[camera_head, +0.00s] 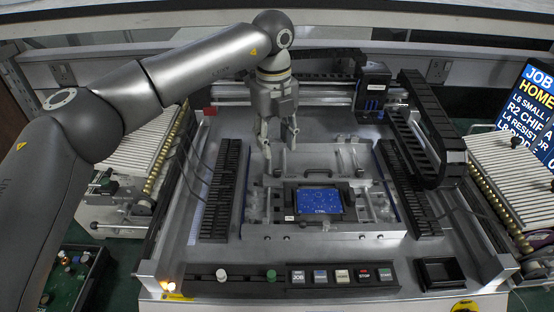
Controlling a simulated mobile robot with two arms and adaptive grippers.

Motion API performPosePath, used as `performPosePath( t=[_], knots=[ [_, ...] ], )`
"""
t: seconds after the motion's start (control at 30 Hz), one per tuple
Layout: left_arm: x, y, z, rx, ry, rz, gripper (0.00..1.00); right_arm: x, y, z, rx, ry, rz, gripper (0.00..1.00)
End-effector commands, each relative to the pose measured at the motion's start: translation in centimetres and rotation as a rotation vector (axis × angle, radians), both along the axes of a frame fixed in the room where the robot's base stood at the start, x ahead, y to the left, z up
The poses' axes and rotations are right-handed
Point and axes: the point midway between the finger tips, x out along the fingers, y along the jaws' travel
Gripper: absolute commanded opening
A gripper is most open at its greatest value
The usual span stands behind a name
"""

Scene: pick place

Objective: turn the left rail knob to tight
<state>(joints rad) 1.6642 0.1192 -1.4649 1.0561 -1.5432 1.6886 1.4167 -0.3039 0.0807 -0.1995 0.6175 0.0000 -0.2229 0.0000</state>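My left gripper (279,148) hangs down over the back left part of the metal work fixture. Its two fingers are spread apart and no object shows between them. The left side rail (244,190) of the fixture runs front to back, in front and to the left of the gripper. No knob on this rail can be made out clearly; the spot under the fingertips is partly covered by them. I cannot tell whether the fingers touch anything. A blue circuit board (319,200) lies in a dark carrier in the fixture's middle. My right gripper is not in view.
A front panel (336,290) carries a white knob (221,274), a green knob (271,274) and several buttons. Dark slotted racks (216,190) flank the fixture. A black cable chain (431,130) stands at right. A job sign (532,105) is at far right.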

Motion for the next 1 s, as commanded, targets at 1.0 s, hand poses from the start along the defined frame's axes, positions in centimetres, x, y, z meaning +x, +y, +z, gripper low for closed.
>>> performPosePath(
  t=[1.0],
  knots=[
    [0.1,-0.2,-8.3,-0.001,0.000,-0.001,0.19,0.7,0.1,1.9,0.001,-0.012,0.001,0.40]
  ],
)
